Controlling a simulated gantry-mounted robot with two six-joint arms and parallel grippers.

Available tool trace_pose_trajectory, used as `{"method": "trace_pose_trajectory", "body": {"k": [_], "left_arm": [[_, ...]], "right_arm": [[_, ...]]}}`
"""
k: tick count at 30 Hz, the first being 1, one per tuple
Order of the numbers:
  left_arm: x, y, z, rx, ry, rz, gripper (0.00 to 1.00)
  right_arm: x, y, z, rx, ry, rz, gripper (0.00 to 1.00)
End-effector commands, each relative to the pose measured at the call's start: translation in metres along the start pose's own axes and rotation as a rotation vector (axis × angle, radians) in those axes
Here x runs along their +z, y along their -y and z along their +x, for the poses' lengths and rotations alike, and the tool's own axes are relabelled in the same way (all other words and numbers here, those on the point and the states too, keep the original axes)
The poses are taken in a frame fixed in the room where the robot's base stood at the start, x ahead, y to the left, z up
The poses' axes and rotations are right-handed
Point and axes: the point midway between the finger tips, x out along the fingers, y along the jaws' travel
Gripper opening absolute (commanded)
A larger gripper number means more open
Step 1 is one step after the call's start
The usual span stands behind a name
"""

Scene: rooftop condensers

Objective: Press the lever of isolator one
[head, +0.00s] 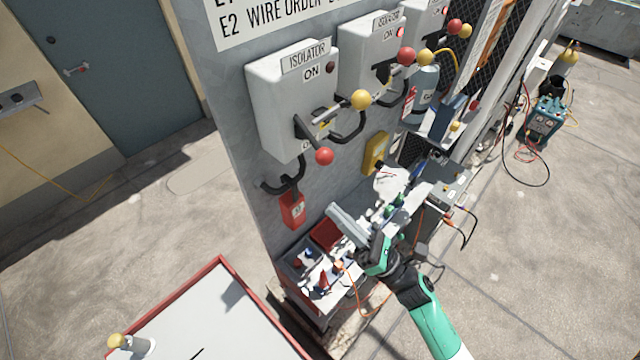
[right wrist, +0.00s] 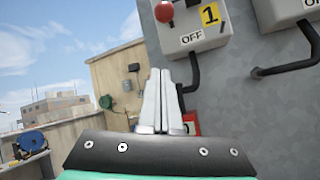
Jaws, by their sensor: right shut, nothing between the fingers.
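The isolator one box (head: 290,95) is the leftmost grey box on the upright panel. In the right wrist view the box (right wrist: 205,50) shows at the top with a yellow "1" tag and "OFF" below. A lever with a red ball (head: 324,156) sticks out low on its front; a red ball also shows in the wrist view (right wrist: 163,12). A rod with a yellow ball (head: 361,99) sticks out beside it. My right gripper (head: 335,210) is shut and empty, below and apart from the red ball. Its fingers (right wrist: 160,85) point up in the wrist view. My left gripper is not seen.
More isolator boxes (head: 372,55) with ball levers stand to the right. A red tag (head: 292,209) hangs under the first box. A red tray (head: 326,234) and small parts lie below. A white red-rimmed surface (head: 205,320) is at lower left. Open floor lies left of the panel.

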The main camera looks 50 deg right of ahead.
Motion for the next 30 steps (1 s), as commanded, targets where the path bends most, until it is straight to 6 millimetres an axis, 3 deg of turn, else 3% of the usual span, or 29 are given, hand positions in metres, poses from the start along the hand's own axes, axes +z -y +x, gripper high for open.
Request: {"method": "trace_pose_trajectory", "body": {"k": [13, 17, 27, 30], "left_arm": [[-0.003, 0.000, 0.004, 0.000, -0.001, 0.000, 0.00], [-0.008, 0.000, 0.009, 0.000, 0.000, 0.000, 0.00], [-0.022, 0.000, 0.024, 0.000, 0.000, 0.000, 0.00], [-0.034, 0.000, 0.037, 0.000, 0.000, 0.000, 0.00]], "right_arm": [[0.004, -0.001, 0.011, 0.003, 0.005, 0.000, 0.00], [0.005, -0.002, 0.032, 0.006, 0.006, 0.000, 0.00], [0.006, -0.002, 0.106, 0.005, 0.007, 0.001, 0.00], [0.025, -0.001, 0.100, -0.004, 0.004, -0.003, 0.00]]}}
